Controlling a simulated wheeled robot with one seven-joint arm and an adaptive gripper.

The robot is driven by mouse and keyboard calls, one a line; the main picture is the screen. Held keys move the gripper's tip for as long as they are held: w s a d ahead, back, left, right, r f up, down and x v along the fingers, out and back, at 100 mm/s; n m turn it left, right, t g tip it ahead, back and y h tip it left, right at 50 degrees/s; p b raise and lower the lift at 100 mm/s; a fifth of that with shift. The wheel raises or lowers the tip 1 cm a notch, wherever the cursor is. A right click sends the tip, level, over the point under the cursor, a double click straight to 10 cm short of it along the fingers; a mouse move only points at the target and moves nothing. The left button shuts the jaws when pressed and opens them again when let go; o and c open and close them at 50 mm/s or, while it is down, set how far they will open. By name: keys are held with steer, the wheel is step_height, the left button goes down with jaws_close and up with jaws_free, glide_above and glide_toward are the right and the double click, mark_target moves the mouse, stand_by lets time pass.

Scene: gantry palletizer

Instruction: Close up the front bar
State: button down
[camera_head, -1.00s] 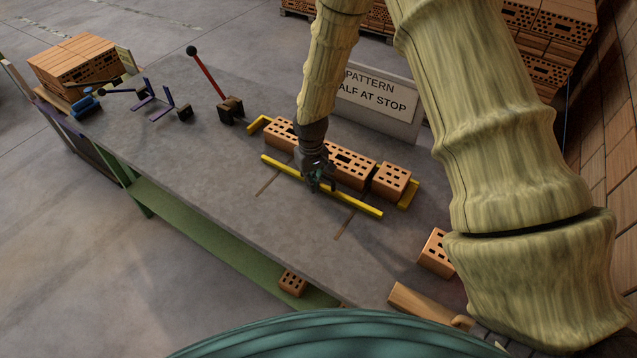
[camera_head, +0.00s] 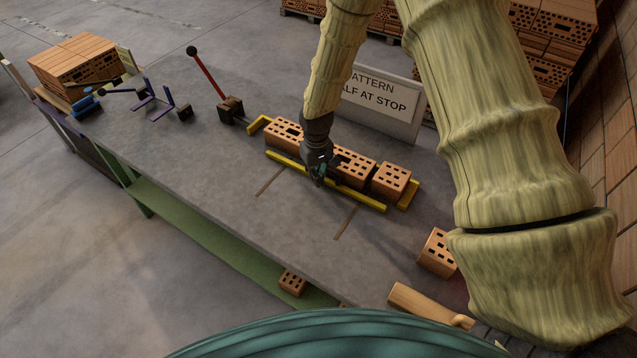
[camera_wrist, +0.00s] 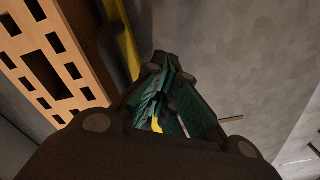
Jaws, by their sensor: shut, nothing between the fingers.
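The yellow front bar (camera_head: 360,200) lies along the near side of a row of perforated orange bricks (camera_head: 354,168) on the grey bench. It is close to the bricks, with at most a narrow gap that I cannot judge exactly. My gripper (camera_head: 319,181) is shut and empty, low at the middle of the bar, and hides part of it and of the row. In the wrist view, the bar (camera_wrist: 127,57) shows between a brick (camera_wrist: 45,70) and my shut fingers (camera_wrist: 160,98). A half-size brick (camera_head: 391,178) stands at the row's right end.
Yellow end stops (camera_head: 408,196) stand at the row's ends. A red lever (camera_head: 207,75) stands to the left, and a sign (camera_head: 376,104) behind. A loose brick (camera_head: 436,252) and a wooden piece (camera_head: 425,305) lie near right. The bench is clear before the bar.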

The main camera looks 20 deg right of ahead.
steer(key=shift+w+d, duration=0.35)
steer(key=shift+d, duration=0.1)
steer(key=shift+w+d, duration=0.65)
steer(key=shift+d, duration=0.25)
steer(key=shift+w+d+r, duration=0.1)
steer(key=shift+w, duration=0.1)
steer(key=shift+s+a+p, duration=0.3)
steer(key=shift+s+a, duration=0.6)
steer(key=shift+a, duration=0.25)
